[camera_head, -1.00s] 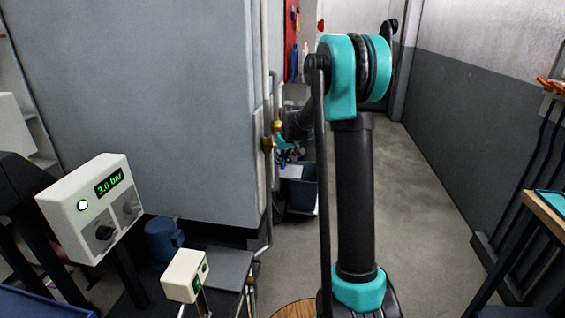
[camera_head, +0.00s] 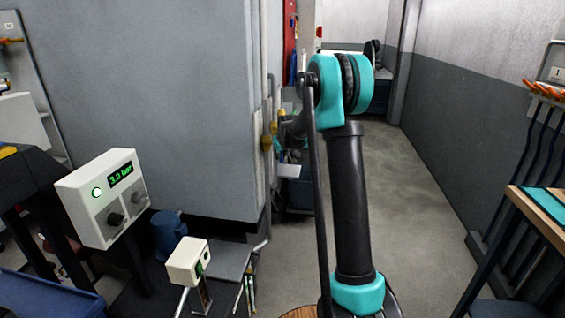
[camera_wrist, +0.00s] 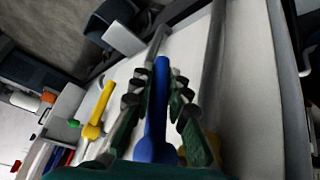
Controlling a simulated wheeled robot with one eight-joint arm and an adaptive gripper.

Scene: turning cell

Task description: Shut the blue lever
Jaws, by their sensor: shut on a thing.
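The blue lever (camera_wrist: 158,110) is a long straight handle in the middle of the wrist view, widening towards its lower end. My gripper (camera_wrist: 160,88) has its green-and-black fingers on both sides of the handle and is shut on it. The lever lies roughly in line with the grey pipes near it. Its pivot is partly hidden by the fingers and palm. In the head view my gripper is mostly hidden behind my arm beside the cabinet, and I cannot make out the blue lever there.
A yellow lever (camera_wrist: 98,112) sits left of my gripper in the wrist view. A grey pipe (camera_wrist: 211,70) runs close on the right. In the head view, the tall grey cabinet (camera_head: 150,100), a pressure panel (camera_head: 103,198) and a wooden bench (camera_head: 540,212) surround me. The aisle floor (camera_head: 425,190) is clear.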

